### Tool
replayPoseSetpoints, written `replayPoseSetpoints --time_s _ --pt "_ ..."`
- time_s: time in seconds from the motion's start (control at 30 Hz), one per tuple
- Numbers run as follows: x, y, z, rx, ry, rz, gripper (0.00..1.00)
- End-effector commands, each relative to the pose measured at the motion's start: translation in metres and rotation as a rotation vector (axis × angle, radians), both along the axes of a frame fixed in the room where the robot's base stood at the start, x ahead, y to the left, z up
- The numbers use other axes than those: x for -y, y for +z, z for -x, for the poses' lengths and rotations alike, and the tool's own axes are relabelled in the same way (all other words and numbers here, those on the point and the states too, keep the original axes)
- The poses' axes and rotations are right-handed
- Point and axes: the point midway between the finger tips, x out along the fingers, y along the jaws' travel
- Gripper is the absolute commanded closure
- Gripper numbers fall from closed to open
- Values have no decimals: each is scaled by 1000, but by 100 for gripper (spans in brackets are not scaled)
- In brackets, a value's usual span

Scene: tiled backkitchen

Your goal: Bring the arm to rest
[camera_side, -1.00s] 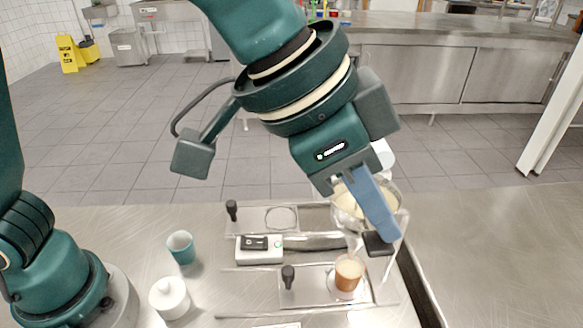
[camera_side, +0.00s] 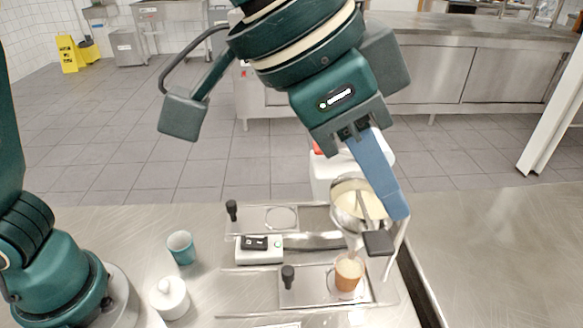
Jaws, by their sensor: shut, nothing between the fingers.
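My gripper (camera_side: 393,205) hangs at the right of the work area with its blue fingers together and nothing between them. Its fingertips are close to a metal bowl (camera_side: 343,217) with a pale cream content; from this side I cannot tell the exact gap. The bowl sits above the back right of the station, with a dark handle block (camera_side: 378,243) near it. Below it an orange-brown cup (camera_side: 348,272) stands on a metal plate.
A teal cup (camera_side: 181,247) and a white lidded pot (camera_side: 169,297) stand at the left on the steel table. A white device (camera_side: 259,250) with a dark top lies mid-table. Black knobs (camera_side: 288,276) stick up from the station. The table at the right (camera_side: 490,250) is bare.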

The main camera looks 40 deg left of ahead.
Motion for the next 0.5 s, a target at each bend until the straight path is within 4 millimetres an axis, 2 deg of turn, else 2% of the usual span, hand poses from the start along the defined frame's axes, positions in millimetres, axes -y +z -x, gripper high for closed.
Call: replayPoseSetpoints --time_s 0.1,0.17,0.27,0.33,0.5 --pt "-5 2 -5 5 18 4 100" --pt "-15 13 -13 24 52 23 100" --pt "-50 28 -23 53 147 44 100" --pt "-83 33 -25 64 230 47 100" --pt "-161 24 -9 71 441 43 100"
